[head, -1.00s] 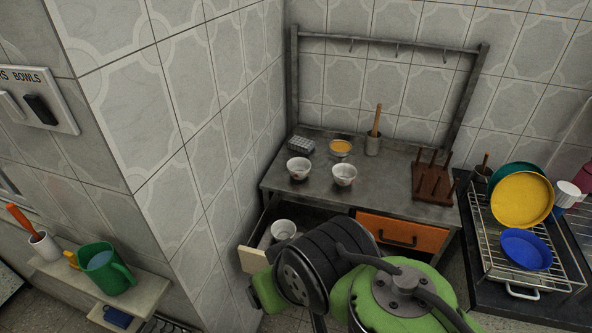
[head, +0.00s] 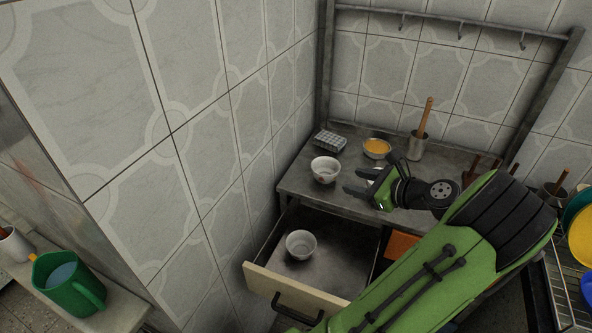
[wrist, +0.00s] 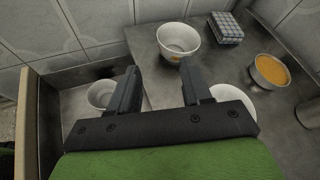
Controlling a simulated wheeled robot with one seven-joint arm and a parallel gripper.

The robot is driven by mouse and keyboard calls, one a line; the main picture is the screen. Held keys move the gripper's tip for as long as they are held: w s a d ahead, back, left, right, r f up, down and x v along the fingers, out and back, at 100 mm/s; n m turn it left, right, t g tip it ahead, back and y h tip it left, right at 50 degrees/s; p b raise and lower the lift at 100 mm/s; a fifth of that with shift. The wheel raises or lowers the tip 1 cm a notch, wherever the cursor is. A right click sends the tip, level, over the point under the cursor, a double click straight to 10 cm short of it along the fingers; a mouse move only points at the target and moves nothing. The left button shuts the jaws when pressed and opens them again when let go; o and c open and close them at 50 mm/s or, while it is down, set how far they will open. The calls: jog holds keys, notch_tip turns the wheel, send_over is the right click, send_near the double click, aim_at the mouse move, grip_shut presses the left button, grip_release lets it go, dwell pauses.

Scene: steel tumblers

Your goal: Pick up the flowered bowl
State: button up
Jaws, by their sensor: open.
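A white bowl with a small reddish mark on its side, likely the flowered bowl (head: 325,170), stands upright on the metal table; it also shows in the wrist view (wrist: 178,40), ahead of the fingers. My gripper (head: 359,182) is open and empty, just right of this bowl in the head view; its fingers also show in the wrist view (wrist: 159,70). A third, plain-looking white bowl (head: 300,245) sits in the open drawer.
The drawer (head: 290,286) stands open below the table (head: 300,184). A tiled wall rises close on the left.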

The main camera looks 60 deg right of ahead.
aim_at(318, 177)
jog(key=shift+m, duration=0.3)
jog(key=b+x, duration=0.2)
jog(key=x, duration=0.3)
jog(key=b+x, duration=0.2)
jog(key=x, duration=0.3)
jog(key=b+x, duration=0.2)
jog(key=x, duration=0.3)
jog(key=shift+s+d+b, duration=0.15)
jog(key=shift+d+b, duration=0.1)
jog(key=shift+b, duration=0.1)
jog(key=shift+c, duration=0.4)
